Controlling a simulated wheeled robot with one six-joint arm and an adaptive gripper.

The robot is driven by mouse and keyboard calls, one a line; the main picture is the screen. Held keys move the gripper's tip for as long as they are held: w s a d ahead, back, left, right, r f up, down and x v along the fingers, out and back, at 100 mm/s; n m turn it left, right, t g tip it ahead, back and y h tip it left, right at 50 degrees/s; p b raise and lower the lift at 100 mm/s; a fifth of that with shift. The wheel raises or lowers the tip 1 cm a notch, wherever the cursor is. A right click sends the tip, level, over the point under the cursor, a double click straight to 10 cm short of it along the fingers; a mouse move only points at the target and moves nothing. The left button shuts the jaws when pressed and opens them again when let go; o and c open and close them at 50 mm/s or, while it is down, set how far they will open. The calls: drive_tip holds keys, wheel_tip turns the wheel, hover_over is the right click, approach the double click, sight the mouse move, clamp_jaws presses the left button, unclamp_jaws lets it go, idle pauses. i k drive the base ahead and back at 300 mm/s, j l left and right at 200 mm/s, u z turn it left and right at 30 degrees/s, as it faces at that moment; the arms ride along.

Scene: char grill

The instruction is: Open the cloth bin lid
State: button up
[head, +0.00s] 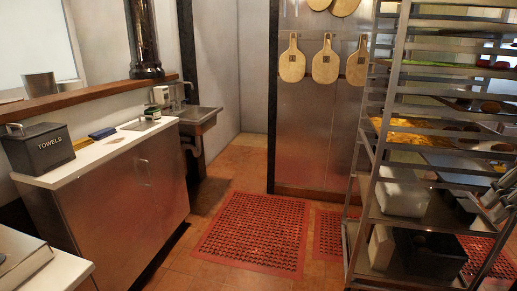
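The cloth bin is a dark grey box (40,152) marked "TOWELS", standing on the left end of the white-topped counter in the head view. Its lid (30,130) is on and looks shut, with a light metal handle (14,127) on the top at the left. The inside of the bin is hidden. My gripper is not clearly in view; a grey metallic shape at the right edge, in front of the rack, may be part of my arm.
The counter (100,172) also bears a folded blue cloth (102,133) and small items near the sink (196,116). A tall tray rack (364,190) stands on the right. Red floor mats (252,232) lie between; the floor there is clear.

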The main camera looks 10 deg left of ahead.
sight(139, 125)
drive_tip(key=i+u, duration=0.45)
drive_tip(key=i+l+u, duration=0.15)
drive_tip(key=i+u, duration=0.3)
drive_tip(key=i+l+u, duration=0.9)
drive_tip(key=i+j+u, duration=0.2)
drive_tip(key=i, duration=0.3)
drive_tip(key=i+u, duration=0.15)
drive_tip(key=i, duration=0.4)
